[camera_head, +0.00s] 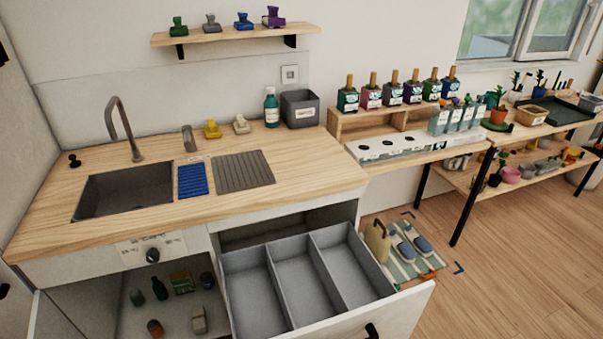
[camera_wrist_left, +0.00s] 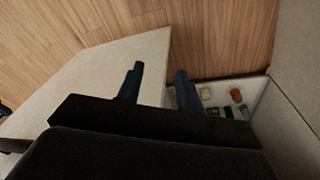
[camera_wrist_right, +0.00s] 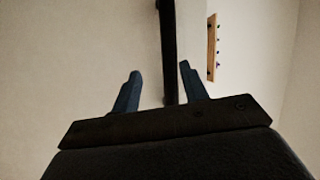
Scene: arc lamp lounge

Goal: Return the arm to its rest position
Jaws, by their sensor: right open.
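Neither of my arms shows in the head view. In the left wrist view my left gripper (camera_wrist_left: 158,80) has its two dark blue fingers apart with nothing between them. Beyond its fingertips are a pale panel (camera_wrist_left: 75,90), the wooden floor and a low compartment with small objects. In the right wrist view my right gripper (camera_wrist_right: 158,82) is open and empty. A dark upright bar (camera_wrist_right: 167,40) shows behind the gap between its fingers; I cannot tell what it belongs to or how far it is.
The drawer (camera_head: 415,300) with three empty compartments is pulled out below the counter (camera_head: 300,165). The sink (camera_head: 125,190) is at left. An open cupboard (camera_head: 175,320) holds small items. A mat (camera_head: 432,262) with slippers and a bag lies right of the drawer. Floor further right is clear.

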